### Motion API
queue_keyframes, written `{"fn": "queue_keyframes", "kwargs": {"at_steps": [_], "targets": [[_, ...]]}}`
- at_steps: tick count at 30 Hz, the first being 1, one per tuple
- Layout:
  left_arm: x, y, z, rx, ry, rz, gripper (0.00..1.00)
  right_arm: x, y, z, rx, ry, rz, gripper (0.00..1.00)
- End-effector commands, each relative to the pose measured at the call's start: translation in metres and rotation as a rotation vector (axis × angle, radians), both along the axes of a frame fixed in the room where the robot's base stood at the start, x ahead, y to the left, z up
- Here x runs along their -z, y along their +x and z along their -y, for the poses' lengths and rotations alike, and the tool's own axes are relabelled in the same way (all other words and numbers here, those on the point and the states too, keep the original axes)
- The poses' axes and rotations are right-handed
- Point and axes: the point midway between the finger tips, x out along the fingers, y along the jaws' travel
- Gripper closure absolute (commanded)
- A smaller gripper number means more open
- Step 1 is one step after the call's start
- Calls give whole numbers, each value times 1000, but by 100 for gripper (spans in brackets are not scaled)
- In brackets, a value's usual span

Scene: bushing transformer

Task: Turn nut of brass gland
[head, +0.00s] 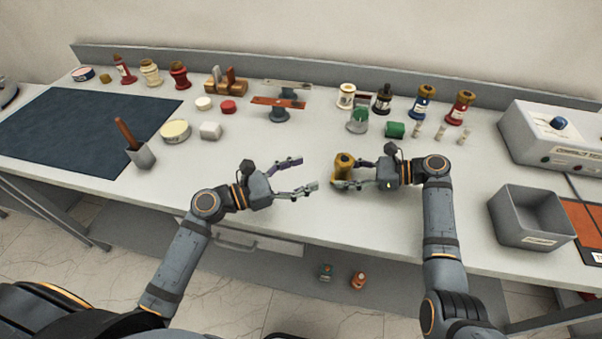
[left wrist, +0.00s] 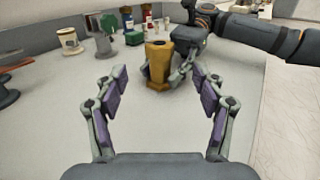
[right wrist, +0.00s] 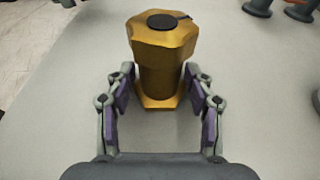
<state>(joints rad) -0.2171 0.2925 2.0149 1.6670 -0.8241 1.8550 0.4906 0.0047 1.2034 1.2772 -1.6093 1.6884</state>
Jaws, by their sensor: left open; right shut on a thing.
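The brass gland (head: 343,167) is a gold-coloured piece with a hexagonal nut at its top and a dark disc on top of that. It stands upright near the middle front of the bench. My right gripper (head: 350,172) is shut on its body below the nut, with one finger on each side, as the right wrist view (right wrist: 160,95) shows. My left gripper (head: 306,174) is open and empty, a short way to the left of the gland. In the left wrist view the gland (left wrist: 158,62) lies ahead, between and beyond the open fingers.
A grey bin (head: 528,218) and a white instrument box (head: 552,138) stand at the right. A dark mat (head: 85,130) covers the left end. The bench around my left gripper is clear.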

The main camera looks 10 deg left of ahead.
Motion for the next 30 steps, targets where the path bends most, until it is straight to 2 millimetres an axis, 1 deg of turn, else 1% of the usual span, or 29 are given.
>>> {"fn": "queue_keyframes", "kwargs": {"at_steps": [1, 5, 9, 13, 16, 20, 23, 25, 30], "targets": [[0, 0, 0, 0, 0, 0, 30, 3, 0, 1, 2, -4, -4, 64], [3, 4, 0, 22, 4, -2, 30, 2, 0, 1, 2, -4, -3, 64], [11, 21, -6, 150, 14, -11, 30, 2, 0, 1, 1, -4, -3, 64], [10, 31, -15, 265, 9, -7, 30, 2, 0, 1, 2, -4, -3, 64], [8, 34, -19, 313, 4, -3, 30, 2, 0, 1, 2, -4, -3, 64], [8, 34, -20, 327, 0, -1, 30, 2, 0, 1, 2, -4, -3, 64], [7, 36, -12, 326, -3, 0, 30, 2, 0, 1, 1, -4, -4, 64], [7, 39, -2, 326, -5, 2, 30, 2, 0, 1, 1, -4, -3, 64], [6, 52, 36, 326, -8, 2, 30, 2, 0, 0, 0, -3, -4, 64]]}}
